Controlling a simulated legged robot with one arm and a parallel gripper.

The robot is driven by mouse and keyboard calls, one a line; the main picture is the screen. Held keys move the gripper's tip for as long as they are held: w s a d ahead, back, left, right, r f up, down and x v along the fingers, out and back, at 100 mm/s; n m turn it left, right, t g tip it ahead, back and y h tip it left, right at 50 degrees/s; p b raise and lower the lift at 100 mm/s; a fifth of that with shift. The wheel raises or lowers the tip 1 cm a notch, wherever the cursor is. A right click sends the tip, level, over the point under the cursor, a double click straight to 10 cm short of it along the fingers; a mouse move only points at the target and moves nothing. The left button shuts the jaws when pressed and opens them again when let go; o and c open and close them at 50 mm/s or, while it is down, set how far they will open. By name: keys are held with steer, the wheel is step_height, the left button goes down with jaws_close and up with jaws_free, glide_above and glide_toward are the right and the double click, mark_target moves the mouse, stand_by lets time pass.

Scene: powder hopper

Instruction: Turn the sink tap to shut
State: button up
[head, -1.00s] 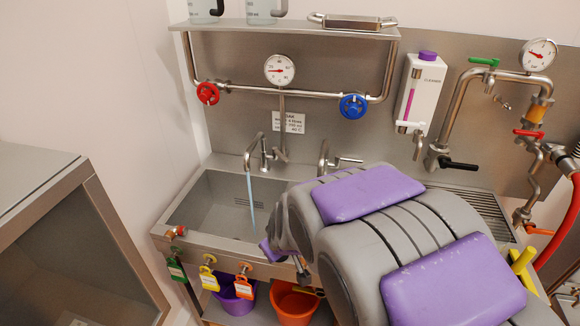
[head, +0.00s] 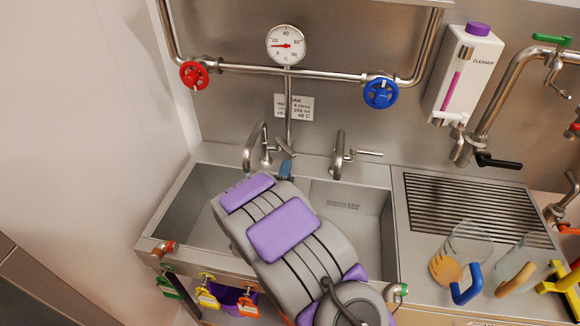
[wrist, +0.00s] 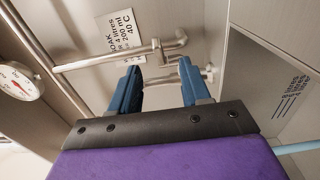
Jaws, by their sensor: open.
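The left sink tap (head: 262,148) is a steel gooseneck at the back of the left basin, with a small lever to its right. My gripper (head: 286,168) is just in front of this lever, its blue tips pointing at the back wall. In the wrist view my open gripper (wrist: 160,66) has its two blue fingers apart, with the steel tap parts (wrist: 172,77) showing between and beyond them. I cannot tell if a finger touches the lever. A pale blue water stream (wrist: 300,147) shows at the right edge of the wrist view. My arm covers much of the sink.
A second tap (head: 340,155) stands to the right. Red (head: 194,75) and blue (head: 380,92) valve wheels sit on the pipe above, with a gauge (head: 286,45). Jugs (head: 468,245) stand on the right drainboard. Coloured tags hang along the sink's front.

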mark_target(291, 157)
steer(key=w, duration=0.2)
steer(key=w+d, duration=0.1)
steer(key=w, duration=0.2)
steer(key=w+p, duration=0.1)
steer(key=w, duration=0.2)
steer(key=shift+d+r, duration=0.15)
steer(key=shift+d, duration=0.15)
steer(key=shift+w+d, duration=0.25)
steer(key=shift+w, duration=0.2)
steer(key=c, duration=0.8)
steer(key=shift+w+d+p, duration=0.45)
steer(key=shift+d+p, duration=0.15)
steer(key=shift+d, duration=0.05)
steer(key=shift+w+d+f, duration=0.15)
steer(key=shift+f, duration=0.05)
